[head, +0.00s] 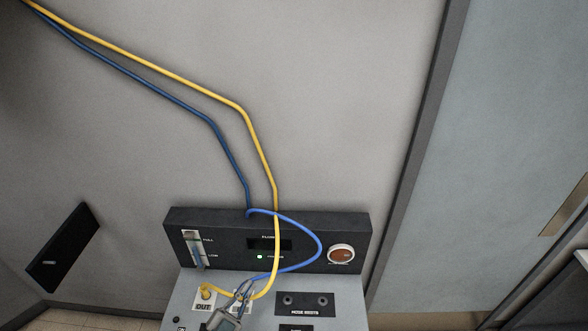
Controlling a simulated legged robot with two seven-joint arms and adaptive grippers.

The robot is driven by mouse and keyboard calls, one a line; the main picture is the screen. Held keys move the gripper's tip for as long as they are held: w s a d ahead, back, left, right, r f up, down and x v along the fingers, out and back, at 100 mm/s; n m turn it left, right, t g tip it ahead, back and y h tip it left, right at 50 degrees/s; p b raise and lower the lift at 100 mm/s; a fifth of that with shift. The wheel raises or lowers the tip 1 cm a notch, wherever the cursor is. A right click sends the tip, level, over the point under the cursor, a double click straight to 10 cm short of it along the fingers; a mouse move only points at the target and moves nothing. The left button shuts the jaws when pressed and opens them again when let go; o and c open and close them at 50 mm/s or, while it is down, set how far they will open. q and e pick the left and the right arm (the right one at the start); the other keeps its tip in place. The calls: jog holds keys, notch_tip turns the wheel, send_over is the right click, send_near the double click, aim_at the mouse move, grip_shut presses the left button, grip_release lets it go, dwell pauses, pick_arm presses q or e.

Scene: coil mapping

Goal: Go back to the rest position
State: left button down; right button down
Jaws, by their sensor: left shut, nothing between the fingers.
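My left gripper (241,291) shows at the bottom of the head view, in front of the top of a grey machine (345,293). It is shut and holds nothing. Its fingertips are close to the yellow hose (274,240) and the blue hose (316,237); I cannot tell whether they touch. The yellow hose also loops down to the port labelled OUT (203,307). The blue hose runs down behind or beside my gripper, and its lower end is hidden there. My right gripper is not in view.
The machine's dark upright panel (220,226) carries a level gauge (195,250), a green light and a round orange-red button (341,255). Both hoses climb along the grey wall to the upper left. A door frame (420,130) stands to the right. A dark plate (62,247) is at left.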

pick_arm(q)
jog(key=a+f+n+t+y, duration=0.2)
jog(key=a+f+n+y, duration=0.1)
jog(key=a+n+y, duration=0.8)
jog(key=s+a+f+n+g+y, duration=0.2)
jog(key=f+g, duration=0.1)
jog(key=f, duration=0.2)
jog(key=s+a+f+n+g+y, duration=0.1)
jog(key=s+a+f+g+y, duration=0.1)
jog(key=f+g+y, duration=0.3)
jog(key=s+d+f+m+g+h, duration=0.1)
jog(key=s+d+f+g+h, duration=0.25)
jog(key=s+f, duration=0.4)
jog(key=s+d+f+m+g+h, duration=0.25)
jog(key=s+f+g, duration=0.3)
jog(key=s, duration=0.35)
notch_tip(320, 180, down, 30)
jog(key=s+g+b, duration=0.1)
jog(key=s+b, duration=0.1)
jog(key=b, duration=0.1)
jog(key=s+a+f+g+b, duration=0.1)
jog(key=s+a+f+b, duration=0.1)
jog(key=s+f, duration=1.5)
jog(key=shift+s+a+f, duration=0.25)
jog(key=shift+a+f, duration=0.1)
jog(key=shift+a, duration=0.3)
jog(key=shift+n, duration=0.25)
